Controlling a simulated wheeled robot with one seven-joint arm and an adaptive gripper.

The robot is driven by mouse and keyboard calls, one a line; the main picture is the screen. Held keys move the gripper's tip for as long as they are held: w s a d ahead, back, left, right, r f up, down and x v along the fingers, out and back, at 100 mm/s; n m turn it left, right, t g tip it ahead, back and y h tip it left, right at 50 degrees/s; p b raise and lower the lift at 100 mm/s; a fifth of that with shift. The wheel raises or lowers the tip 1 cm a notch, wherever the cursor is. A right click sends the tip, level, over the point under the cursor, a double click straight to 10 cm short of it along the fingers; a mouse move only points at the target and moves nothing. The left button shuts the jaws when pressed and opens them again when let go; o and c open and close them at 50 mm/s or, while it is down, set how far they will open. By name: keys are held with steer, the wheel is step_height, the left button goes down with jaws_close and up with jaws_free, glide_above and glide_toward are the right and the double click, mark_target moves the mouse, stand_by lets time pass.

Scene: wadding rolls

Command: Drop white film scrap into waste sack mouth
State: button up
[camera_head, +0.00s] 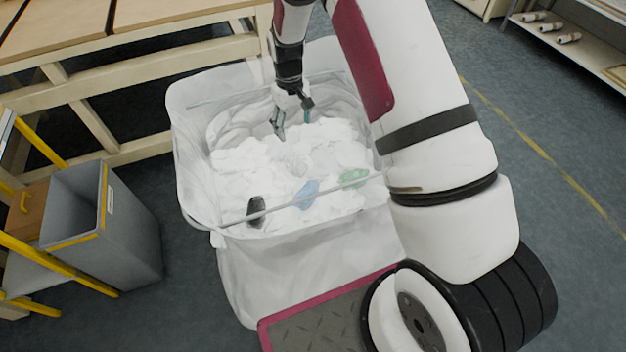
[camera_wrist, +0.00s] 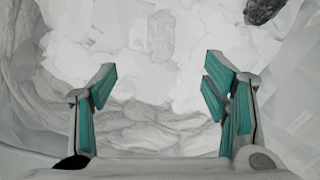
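The waste sack (camera_head: 184,165) is a large translucent white bag held open on a frame, with its mouth facing up. Crumpled white film scrap (camera_head: 300,160) fills much of it. My gripper (camera_head: 292,128) hangs inside the mouth, towards its far side, above the white heap. In the wrist view my gripper (camera_wrist: 160,100) is open, with its green-padded fingers wide apart and nothing held between them. A greyish translucent piece (camera_wrist: 161,38) shows beyond the fingertips; I cannot tell whether it is film. Single white pieces are hard to tell apart in the heap.
A black piece (camera_head: 256,211), a blue piece (camera_head: 306,194) and a green piece (camera_head: 354,179) lie in the sack near its front bar. A grey bin (camera_head: 126,235) stands to the left. A wooden bench (camera_head: 150,56) stands behind.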

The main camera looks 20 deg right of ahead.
step_height(320, 180, up, 12)
stand_by(0.6)
steer(key=shift+a, duration=0.1)
